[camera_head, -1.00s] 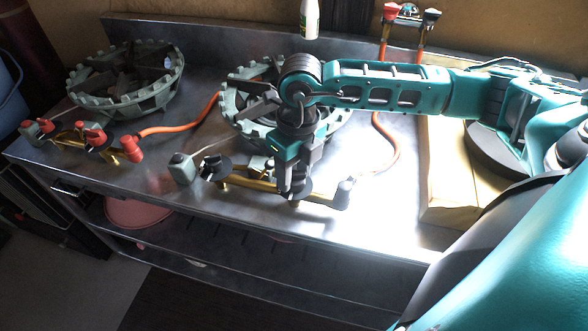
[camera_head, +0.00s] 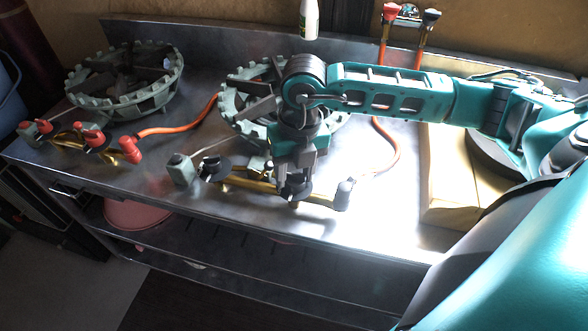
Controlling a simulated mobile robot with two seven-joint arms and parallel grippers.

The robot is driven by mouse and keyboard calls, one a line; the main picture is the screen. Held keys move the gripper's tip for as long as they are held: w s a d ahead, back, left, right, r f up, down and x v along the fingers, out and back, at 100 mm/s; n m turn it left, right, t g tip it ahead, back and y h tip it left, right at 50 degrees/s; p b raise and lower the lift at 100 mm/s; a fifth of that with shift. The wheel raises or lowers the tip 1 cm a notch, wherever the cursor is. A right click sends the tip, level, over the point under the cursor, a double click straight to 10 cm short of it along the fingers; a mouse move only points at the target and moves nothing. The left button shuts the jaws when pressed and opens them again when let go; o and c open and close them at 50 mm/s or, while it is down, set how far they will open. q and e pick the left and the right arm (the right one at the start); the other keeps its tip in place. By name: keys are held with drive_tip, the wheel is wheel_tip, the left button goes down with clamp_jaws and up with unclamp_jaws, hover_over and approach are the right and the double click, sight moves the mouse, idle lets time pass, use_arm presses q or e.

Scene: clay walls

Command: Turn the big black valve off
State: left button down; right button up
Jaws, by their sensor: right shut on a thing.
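The big black valve (camera_head: 299,188) is a dark round knob on the brass pipe (camera_head: 255,184) at the front of the steel counter. My right gripper (camera_head: 286,178) points down from above and is shut on this valve, covering part of it. The exact finger contact is hard to make out. A second black knob (camera_head: 214,169) sits on the same pipe to the left. My left gripper is not in view.
A grey-green burner ring (camera_head: 232,122) stands behind my right gripper, partly hidden by my arm. Another ring (camera_head: 160,98) and red knobs (camera_head: 92,136) are at the left. Orange hoses (camera_head: 185,126) run across the counter. A wooden block (camera_head: 447,205) is at right.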

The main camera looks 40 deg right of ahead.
sight(300, 175)
drive_tip(key=shift+s+d, duration=0.1)
drive_tip(key=o, duration=0.8)
drive_tip(key=shift+o, duration=0.9)
use_arm(q)
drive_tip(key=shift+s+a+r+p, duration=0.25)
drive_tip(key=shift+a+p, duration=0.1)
drive_tip(key=shift+p, duration=0.25)
use_arm(e)
wheel_tip(300, 175, up, 13)
drive_tip(key=shift+d, duration=0.4)
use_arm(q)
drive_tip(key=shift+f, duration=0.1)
use_arm(e)
drive_tip(key=shift+s+f, duration=0.1)
drive_tip(key=shift+s, duration=0.05)
